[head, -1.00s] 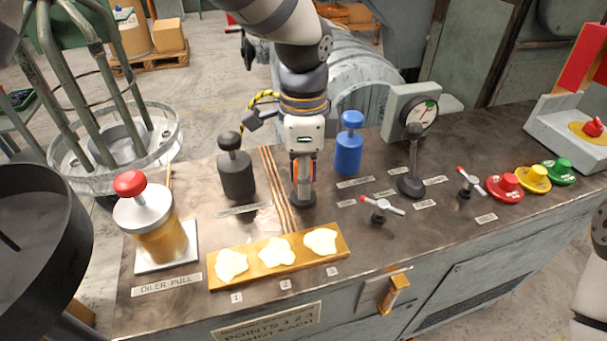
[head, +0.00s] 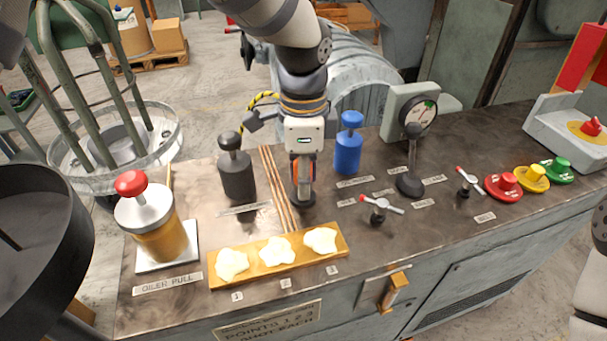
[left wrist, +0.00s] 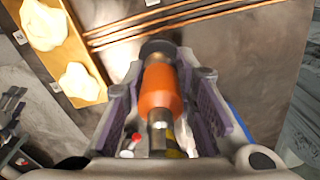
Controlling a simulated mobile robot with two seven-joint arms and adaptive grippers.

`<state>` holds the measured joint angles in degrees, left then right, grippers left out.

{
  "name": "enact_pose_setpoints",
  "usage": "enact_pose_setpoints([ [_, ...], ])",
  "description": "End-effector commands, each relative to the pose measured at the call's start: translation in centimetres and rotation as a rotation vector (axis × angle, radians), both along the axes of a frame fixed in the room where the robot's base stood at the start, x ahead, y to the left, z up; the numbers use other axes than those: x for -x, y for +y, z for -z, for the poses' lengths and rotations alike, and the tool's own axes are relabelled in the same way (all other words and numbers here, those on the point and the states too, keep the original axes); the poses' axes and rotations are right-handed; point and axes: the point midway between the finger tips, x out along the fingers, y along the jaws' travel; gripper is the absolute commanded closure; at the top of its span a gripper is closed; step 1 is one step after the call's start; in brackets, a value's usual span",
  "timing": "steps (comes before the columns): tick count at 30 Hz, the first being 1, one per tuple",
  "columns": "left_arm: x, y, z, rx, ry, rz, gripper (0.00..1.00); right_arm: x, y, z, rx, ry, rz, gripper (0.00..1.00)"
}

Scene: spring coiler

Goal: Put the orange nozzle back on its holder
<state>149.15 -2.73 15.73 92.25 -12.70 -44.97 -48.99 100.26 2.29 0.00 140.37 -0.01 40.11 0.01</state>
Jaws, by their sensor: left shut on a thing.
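The orange nozzle (left wrist: 161,92) is between the purple-padded fingers of my left gripper (left wrist: 160,105) in the left wrist view, with bare metal on its near end. In the head view my left gripper (head: 303,182) is shut on it, pointing down over the bench, and only slivers of orange show. A dark round piece (head: 302,199) sits at the bench top directly below the fingers. It also shows at the nozzle's far end in the left wrist view (left wrist: 158,48). I cannot tell whether it is the holder, or whether the nozzle is seated in it. My right gripper is out of view.
A dark knobbed cylinder (head: 237,174) stands left of the gripper and a blue one (head: 348,150) to its right. Copper rods (head: 277,190) lie close by on the left. A tray (head: 215,274) with white blobs is in front. A small red-tipped lever (head: 378,212) stands to the right.

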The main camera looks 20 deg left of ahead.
Motion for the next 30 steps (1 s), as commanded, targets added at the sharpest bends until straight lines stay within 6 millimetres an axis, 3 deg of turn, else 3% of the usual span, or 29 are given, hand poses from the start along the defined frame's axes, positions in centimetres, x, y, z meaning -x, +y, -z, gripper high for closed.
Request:
enact_pose_setpoints([
  [23, -0.01, 0.0, 0.92, 0.0, -0.001, 0.0, 1.0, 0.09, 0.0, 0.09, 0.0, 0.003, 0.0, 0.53],
  [24, -0.02, 0.01, 0.94, 0.0, -0.001, 0.0, 0.72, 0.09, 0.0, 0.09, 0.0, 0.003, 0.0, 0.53],
  [27, -0.02, 0.01, 0.92, 0.0, -0.001, 0.0, 0.51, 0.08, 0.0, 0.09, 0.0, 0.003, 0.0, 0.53],
  [30, -0.02, 0.01, 0.93, 0.0, -0.001, 0.0, 0.51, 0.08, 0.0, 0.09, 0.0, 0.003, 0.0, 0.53],
])
